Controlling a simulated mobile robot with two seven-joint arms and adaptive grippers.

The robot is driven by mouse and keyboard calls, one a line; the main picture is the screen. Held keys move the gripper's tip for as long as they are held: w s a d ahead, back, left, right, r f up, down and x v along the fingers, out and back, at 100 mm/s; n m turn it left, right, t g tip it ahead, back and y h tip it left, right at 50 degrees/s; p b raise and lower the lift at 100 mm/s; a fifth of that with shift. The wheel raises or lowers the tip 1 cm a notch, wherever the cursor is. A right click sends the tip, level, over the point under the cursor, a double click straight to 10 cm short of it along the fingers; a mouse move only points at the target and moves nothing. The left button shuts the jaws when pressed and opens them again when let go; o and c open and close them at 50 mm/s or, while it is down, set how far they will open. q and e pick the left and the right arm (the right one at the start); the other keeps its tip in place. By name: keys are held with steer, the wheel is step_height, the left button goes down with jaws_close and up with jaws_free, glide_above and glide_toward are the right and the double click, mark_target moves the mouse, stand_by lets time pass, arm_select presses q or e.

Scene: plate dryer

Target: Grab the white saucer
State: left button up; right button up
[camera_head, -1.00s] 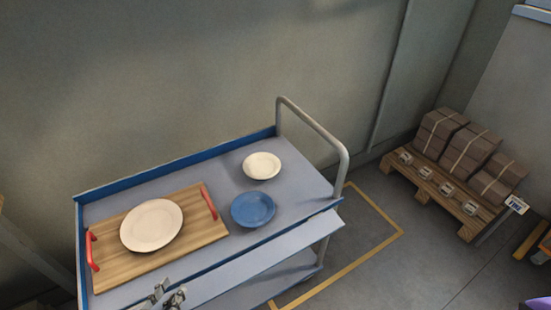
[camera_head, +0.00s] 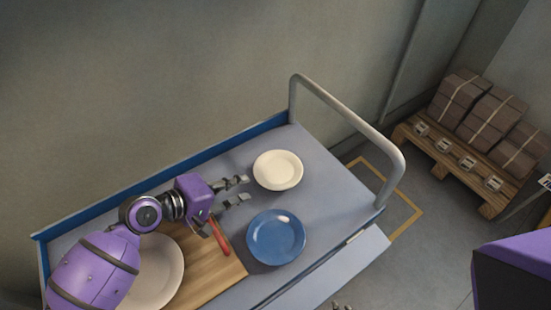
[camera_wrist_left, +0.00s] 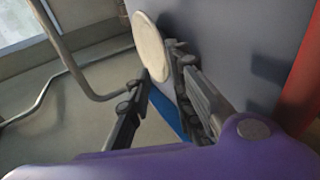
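The white saucer (camera_head: 278,168) lies on the cart top, toward the back right. In the left wrist view the saucer (camera_wrist_left: 149,46) shows just beyond the fingertips. My left gripper (camera_head: 244,189) is open, just left of the saucer, with a gap between its fingers and nothing between them. In the left wrist view the gripper (camera_wrist_left: 156,70) also shows spread fingers; whether one touches the saucer's rim I cannot tell. A small part of my right gripper (camera_head: 341,306) shows at the bottom edge of the head view, too cut off to judge.
A blue plate (camera_head: 276,237) lies in front of the saucer. A wooden tray (camera_head: 215,268) with a red handle (camera_head: 220,237) holds a large white plate (camera_head: 160,275), partly behind my left arm. The cart's grey rail (camera_head: 345,115) rises at the right. Cart top right of the saucer is clear.

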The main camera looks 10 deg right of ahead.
mark_target(261, 180)
arm_select(q)
steer(key=x, duration=0.3)
steer(key=shift+w+a+f, duration=0.1)
steer(key=shift+a+f, duration=0.1)
steer(key=shift+a, duration=0.05)
steer(key=x, duration=0.5)
steer(key=shift+d, duration=0.15)
jaws_close()
